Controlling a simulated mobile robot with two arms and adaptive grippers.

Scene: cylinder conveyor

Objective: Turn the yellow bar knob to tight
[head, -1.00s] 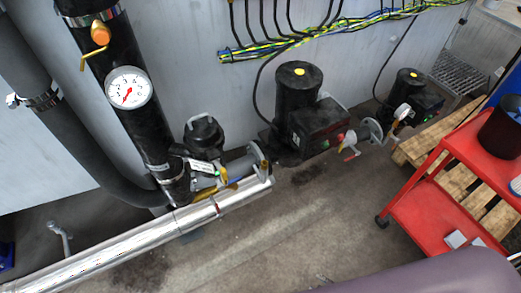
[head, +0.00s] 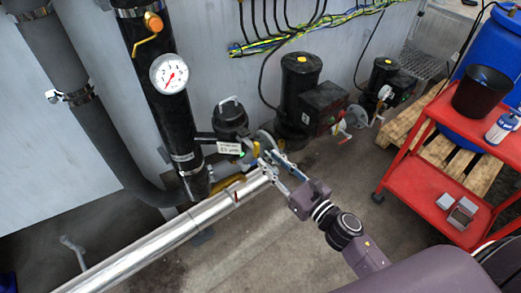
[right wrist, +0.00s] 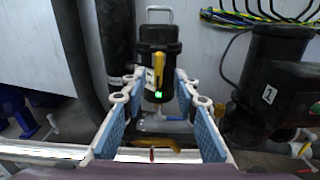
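The yellow bar knob (right wrist: 158,68) stands upright in front of a black canister (right wrist: 160,40) in the right wrist view, with a green light just below it. In the head view a small yellow piece (head: 256,148), probably the same knob, shows beside the canister (head: 231,118), partly behind my fingers. My right gripper (head: 268,160) is just in front of it. Its blue-padded fingers are apart, and in the right wrist view the knob appears between their tips, with no visible contact. The knob's depth from the fingertips is hard to tell. My left gripper is out of view.
A silver pipe (head: 170,248) runs below the canister. A yellow curved part (right wrist: 155,143) lies low between the fingers. A gauge (head: 169,73) and an orange valve (head: 153,21) sit on the black pipe. Black pumps (head: 300,85) and a red cart (head: 430,180) are at the right.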

